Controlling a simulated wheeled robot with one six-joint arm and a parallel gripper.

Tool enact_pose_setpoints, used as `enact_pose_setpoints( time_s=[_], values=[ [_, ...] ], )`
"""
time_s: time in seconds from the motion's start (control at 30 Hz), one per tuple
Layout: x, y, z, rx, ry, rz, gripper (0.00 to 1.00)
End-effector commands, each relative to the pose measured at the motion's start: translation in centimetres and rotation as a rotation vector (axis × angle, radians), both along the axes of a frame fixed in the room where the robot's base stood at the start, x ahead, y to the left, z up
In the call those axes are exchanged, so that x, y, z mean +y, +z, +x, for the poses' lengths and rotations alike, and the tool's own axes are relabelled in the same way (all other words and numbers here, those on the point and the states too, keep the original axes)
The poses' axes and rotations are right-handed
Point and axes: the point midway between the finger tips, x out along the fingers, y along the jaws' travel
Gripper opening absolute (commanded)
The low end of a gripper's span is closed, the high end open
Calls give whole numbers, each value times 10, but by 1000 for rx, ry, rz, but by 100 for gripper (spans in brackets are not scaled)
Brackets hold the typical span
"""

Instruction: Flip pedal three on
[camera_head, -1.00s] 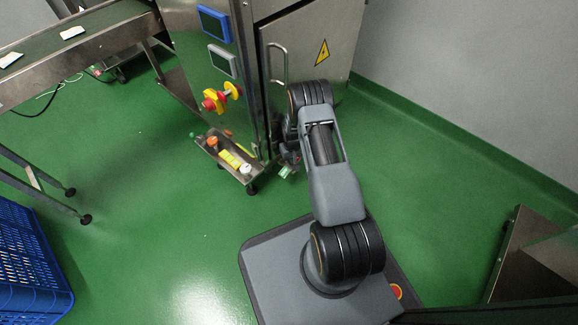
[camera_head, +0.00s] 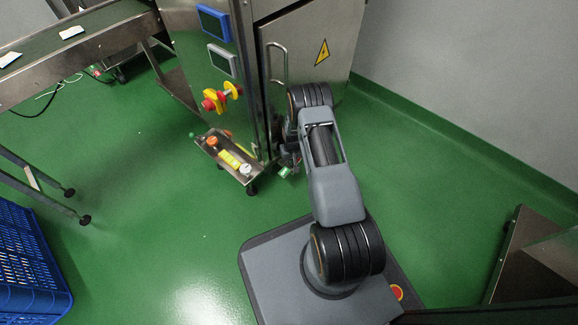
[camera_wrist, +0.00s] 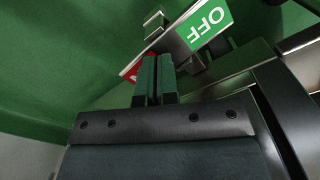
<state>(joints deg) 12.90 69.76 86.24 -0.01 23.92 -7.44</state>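My gripper (camera_wrist: 157,80) shows in the wrist view with its two dark fingers together and nothing visible between them. Its tips are beside a metal strip with a green OFF label (camera_wrist: 205,24) and a red label (camera_wrist: 131,71) partly hidden by the fingers. Small metal blocks (camera_wrist: 154,24) stick out along the strip, one close to the fingertips. I cannot tell which part is pedal three, or whether the fingers touch anything. In the head view, my arm mostly hides the gripper at the cabinet's foot; a small green patch (camera_head: 285,172) shows there.
A metal cabinet (camera_head: 306,42) stands behind my arm. A low control tray (camera_head: 230,158) with coloured buttons juts out left of the arm. A red and yellow knob (camera_head: 210,103) is above it. A blue crate (camera_head: 30,265) stands far left. Green floor between is clear.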

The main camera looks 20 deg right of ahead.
Motion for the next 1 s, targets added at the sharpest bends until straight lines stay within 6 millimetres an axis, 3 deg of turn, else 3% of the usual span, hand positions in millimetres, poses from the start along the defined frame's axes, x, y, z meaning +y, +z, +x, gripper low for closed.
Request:
enact_pose_setpoints(
  time_s=[0.27,1.0],
  values=[
    [1,9,-1,4,0,1,0],
    [0,69,-1,1,0,0,0]
  ],
)
